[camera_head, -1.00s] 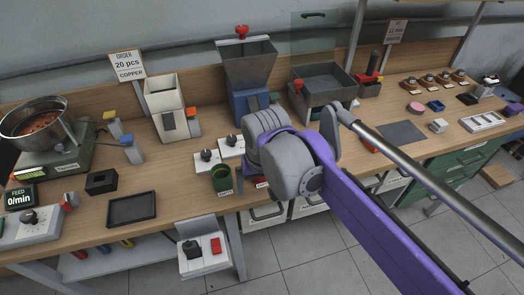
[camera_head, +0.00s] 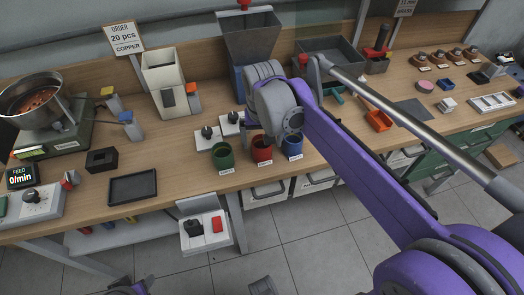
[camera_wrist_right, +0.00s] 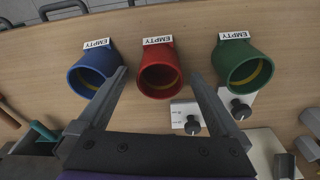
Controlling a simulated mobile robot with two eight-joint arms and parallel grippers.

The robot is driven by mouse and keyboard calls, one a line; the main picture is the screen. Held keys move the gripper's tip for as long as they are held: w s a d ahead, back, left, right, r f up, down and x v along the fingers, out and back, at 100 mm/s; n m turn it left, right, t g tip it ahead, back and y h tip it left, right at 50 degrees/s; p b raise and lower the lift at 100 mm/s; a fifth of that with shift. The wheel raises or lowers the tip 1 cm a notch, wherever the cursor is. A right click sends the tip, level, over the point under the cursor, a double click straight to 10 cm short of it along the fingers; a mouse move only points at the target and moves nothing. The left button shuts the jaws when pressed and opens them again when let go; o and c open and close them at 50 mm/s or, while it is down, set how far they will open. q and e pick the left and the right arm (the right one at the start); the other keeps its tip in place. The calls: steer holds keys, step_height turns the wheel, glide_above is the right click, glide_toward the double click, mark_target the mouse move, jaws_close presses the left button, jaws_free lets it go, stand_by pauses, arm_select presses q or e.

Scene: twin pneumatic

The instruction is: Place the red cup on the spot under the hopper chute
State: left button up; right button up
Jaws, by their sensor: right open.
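The red cup (camera_head: 262,154) stands upright at the table's front, between the green cup (camera_head: 222,156) and the blue cup (camera_head: 292,149). In the right wrist view the red cup (camera_wrist_right: 160,86) is seen from above, mouth open, with a label reading EMPTY. My right gripper (camera_wrist_right: 158,72) is open, its fingers either side of the red cup, with visible gaps. In the head view my right arm covers most of this gripper. The grey hopper (camera_head: 248,45) stands behind; my arm hides its lower part and the spot under its chute. A dark part at the bottom edge may be my left gripper (camera_head: 128,289).
Two white blocks with black knobs (camera_head: 207,139) stand close behind the green cup. A cream dispenser (camera_head: 164,78) is left of the hopper. An orange scoop (camera_head: 378,120) lies to the right. A black tray (camera_head: 133,186) lies at the front left, with bare wood right of it.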

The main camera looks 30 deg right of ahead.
step_height(320, 180, down, 2)
steer(key=shift+w+f, duration=0.1)
steer(key=shift+w, duration=0.05)
arm_select(q)
steer(key=shift+f, duration=0.15)
